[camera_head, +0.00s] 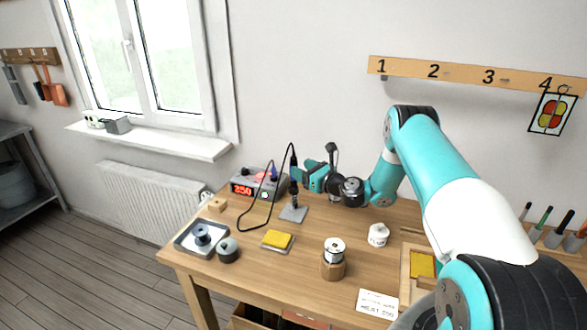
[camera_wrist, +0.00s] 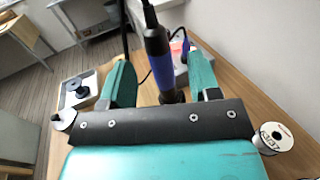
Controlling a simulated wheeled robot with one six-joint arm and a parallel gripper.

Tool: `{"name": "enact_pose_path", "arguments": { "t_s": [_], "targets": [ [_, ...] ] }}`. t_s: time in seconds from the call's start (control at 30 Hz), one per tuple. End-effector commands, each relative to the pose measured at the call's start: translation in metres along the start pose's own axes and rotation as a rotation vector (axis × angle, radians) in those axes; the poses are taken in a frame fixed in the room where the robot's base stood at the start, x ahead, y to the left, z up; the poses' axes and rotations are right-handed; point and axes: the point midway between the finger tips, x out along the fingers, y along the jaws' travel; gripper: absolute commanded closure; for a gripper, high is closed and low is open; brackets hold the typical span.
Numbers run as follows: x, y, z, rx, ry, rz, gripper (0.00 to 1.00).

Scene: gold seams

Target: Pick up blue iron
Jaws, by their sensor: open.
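The blue iron (camera_wrist: 158,58) is a soldering iron with a dark and blue handle, standing upright with a cable at its top. In the head view the iron (camera_head: 293,172) looks mostly black and stands on a small grey base plate (camera_head: 293,214). My gripper (camera_wrist: 157,66) is open, with one teal finger on each side of the handle in the wrist view. I cannot tell whether either finger touches it. In the head view my gripper (camera_head: 301,177) is beside the iron, coming from the right. The iron's lower end is hidden behind my gripper in the wrist view.
The soldering station (camera_head: 243,189) with a red display stands left of the iron, its black cable looping over the table. A yellow sponge (camera_head: 277,239), a metal tray (camera_head: 184,240), a dark round weight (camera_head: 228,250), a solder spool (camera_head: 334,246) and a white jar (camera_head: 378,234) stand in front.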

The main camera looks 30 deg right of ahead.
Motion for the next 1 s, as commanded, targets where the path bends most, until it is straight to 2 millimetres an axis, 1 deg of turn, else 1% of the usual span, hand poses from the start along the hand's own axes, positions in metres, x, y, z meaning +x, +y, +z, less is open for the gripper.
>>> {"name": "enact_pose_path", "arguments": {
  "t_s": [0.17,0.37,0.5,0.63,0.8,0.83,0.87,0.9,0.97,1.0],
  "targets": [
    [0.011,0.001,0.001,0.000,-0.001,0.000,0.44],
    [0.038,0.003,0.005,-0.001,-0.002,0.003,0.44],
    [0.054,0.003,0.002,-0.001,-0.001,0.001,0.44],
    [0.059,0.002,0.001,0.000,-0.001,0.000,0.44],
    [0.059,0.002,0.000,0.001,-0.001,-0.001,0.44],
    [0.059,0.002,0.000,0.001,-0.001,-0.001,0.46],
    [0.059,0.002,0.000,0.001,0.000,-0.001,0.53],
    [0.059,0.002,0.000,0.001,0.000,-0.001,0.62],
    [0.059,0.002,0.000,0.001,0.000,-0.001,0.76],
    [0.059,0.002,0.000,0.001,0.000,-0.001,0.85]
  ]
}}
